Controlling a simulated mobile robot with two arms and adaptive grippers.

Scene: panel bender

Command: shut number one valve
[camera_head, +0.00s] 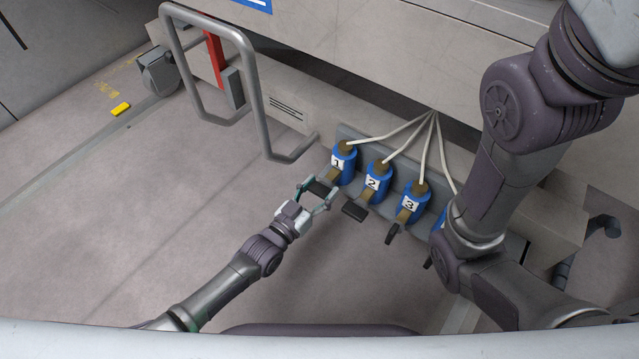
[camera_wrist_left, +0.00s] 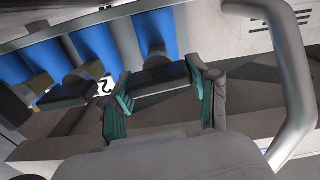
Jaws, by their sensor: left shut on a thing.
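The number one valve (camera_head: 343,165) is a blue cylinder with a white "1" label, leftmost in a row on a grey rail. Its black handle (camera_head: 318,187) sticks out toward my left gripper (camera_head: 317,192). The fingers are on either side of the handle, and the gripper is shut on it. In the left wrist view the handle (camera_wrist_left: 158,77) lies between the green-padded fingers of the left gripper (camera_wrist_left: 160,98), below the blue valve body (camera_wrist_left: 155,33). My right arm crosses the right of the head view; its gripper does not show.
The number two valve (camera_head: 376,180) and number three valve (camera_head: 413,203) stand close on the right, with black handles (camera_head: 354,211) sticking out. A bent grey tube rail (camera_head: 258,85) stands left of the valves.

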